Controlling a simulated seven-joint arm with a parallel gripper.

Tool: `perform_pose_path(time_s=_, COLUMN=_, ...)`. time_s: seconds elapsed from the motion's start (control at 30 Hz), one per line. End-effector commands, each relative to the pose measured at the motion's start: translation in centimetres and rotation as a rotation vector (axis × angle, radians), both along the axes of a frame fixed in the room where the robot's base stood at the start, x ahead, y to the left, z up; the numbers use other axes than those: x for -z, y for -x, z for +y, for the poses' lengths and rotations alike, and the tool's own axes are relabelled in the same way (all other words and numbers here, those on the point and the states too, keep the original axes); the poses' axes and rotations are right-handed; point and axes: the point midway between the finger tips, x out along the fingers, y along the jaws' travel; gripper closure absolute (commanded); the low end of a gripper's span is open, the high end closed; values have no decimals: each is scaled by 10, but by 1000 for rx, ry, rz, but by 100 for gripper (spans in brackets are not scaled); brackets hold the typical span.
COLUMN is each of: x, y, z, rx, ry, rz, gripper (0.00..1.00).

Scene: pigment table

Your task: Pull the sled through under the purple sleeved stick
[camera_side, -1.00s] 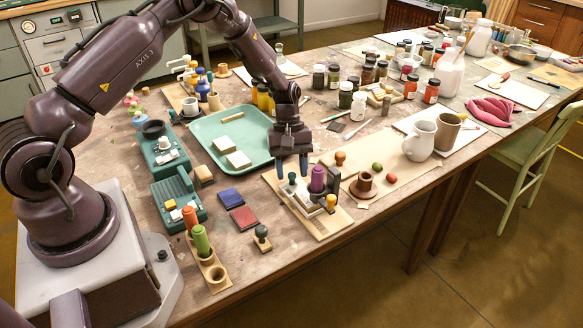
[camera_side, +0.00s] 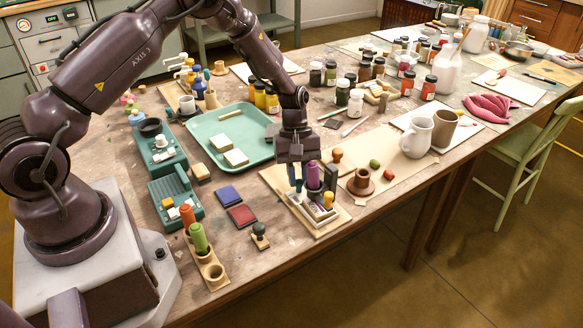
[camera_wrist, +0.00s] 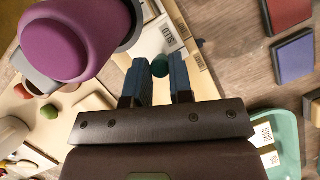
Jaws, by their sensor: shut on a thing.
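The purple sleeved stick (camera_side: 313,176) stands on the wooden board (camera_side: 333,227). In the wrist view its purple top (camera_wrist: 88,38) looms large at upper left, with a grey collar below. The pale sled (camera_wrist: 150,42), marked with a label, lies on the board beside the stick. A small dark green knob (camera_wrist: 160,66) shows between the blue fingertips. My gripper (camera_side: 297,188) is down at the board, left of the stick in the side view, shut on this knob; the wrist view shows the gripper (camera_wrist: 161,75) too. The fingers partly hide the knob and sled.
A yellow-topped peg (camera_side: 328,197) and a dark upright block (camera_side: 330,177) stand close to the stick. Blue and red pads (camera_side: 236,206) lie to the left, and a teal tray (camera_side: 200,123) is behind.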

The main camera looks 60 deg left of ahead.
Motion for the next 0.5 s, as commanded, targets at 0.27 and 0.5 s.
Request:
perform_pose_path(time_s=0.27, x=-1, y=-1, z=-4, rx=-1, ry=0, rz=-3, gripper=100)
perform_pose_path(time_s=0.5, x=-1, y=-1, z=-4, rx=-1, ry=0, rz=-2, gripper=55)
